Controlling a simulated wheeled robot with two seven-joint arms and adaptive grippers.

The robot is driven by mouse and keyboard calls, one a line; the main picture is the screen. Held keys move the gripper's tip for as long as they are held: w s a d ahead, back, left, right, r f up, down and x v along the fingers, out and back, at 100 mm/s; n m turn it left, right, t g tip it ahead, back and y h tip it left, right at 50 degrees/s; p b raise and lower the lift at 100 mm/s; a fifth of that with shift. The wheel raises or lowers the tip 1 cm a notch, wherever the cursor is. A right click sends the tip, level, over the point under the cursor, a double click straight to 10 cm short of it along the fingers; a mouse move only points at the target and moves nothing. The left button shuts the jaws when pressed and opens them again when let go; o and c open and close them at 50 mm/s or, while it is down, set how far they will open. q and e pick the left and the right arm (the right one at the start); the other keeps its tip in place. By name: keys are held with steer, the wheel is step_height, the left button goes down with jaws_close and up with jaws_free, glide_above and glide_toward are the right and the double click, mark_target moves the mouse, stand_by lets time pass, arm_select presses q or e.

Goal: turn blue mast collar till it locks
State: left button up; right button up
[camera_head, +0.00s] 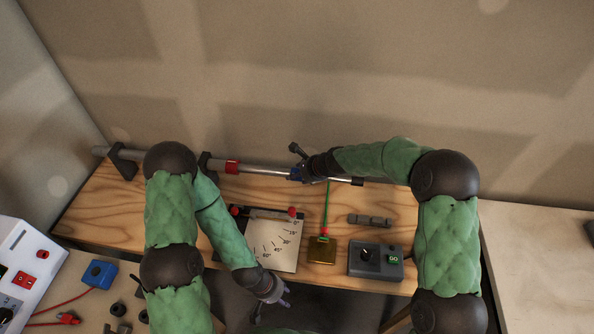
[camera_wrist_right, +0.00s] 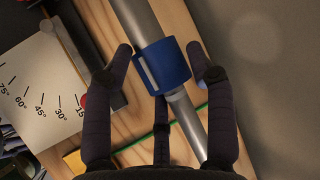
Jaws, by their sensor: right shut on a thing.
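The blue mast collar (camera_wrist_right: 163,66) sits around a grey metal mast (camera_wrist_right: 138,18) in the right wrist view, with a pale raised strip on its side. In the head view the mast (camera_head: 262,171) lies across the back of the wooden bench, and the collar is mostly hidden by my right gripper. My right gripper (camera_wrist_right: 162,58) has its fingers on either side of the collar and is shut on it; it also shows in the head view (camera_head: 299,168). My left gripper (camera_head: 272,305) is open and empty, low over the bench's front edge, well away from the mast.
A red collar (camera_head: 232,167) is farther left on the mast, which rests in a black bracket (camera_head: 122,162).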

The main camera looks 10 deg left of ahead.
steer(key=shift+w+d+r, duration=0.1)
steer(key=shift+w+r, duration=0.15)
steer(key=shift+w, duration=0.05)
steer(key=shift+f+b, duration=0.1)
steer(key=shift+b, duration=0.5)
steer(key=shift+s+t+b, duration=0.1)
steer(key=shift+t+b, duration=0.2)
steer(key=shift+b, duration=0.25)
steer(key=o, duration=1)
steer(key=shift+s+r, duration=0.15)
steer(key=shift+r, duration=0.15)
steer(key=shift+o, duration=1.1)
steer(key=shift+s+f, duration=0.1)
steer(key=shift+f, duration=0.15)
steer(key=shift+s, duration=0.15)
steer(key=v, duration=0.8)
steer(key=shift+s+d+r, duration=0.2)
steer(key=shift+s+r, duration=0.05)
steer(key=shift+s, duration=0.05)
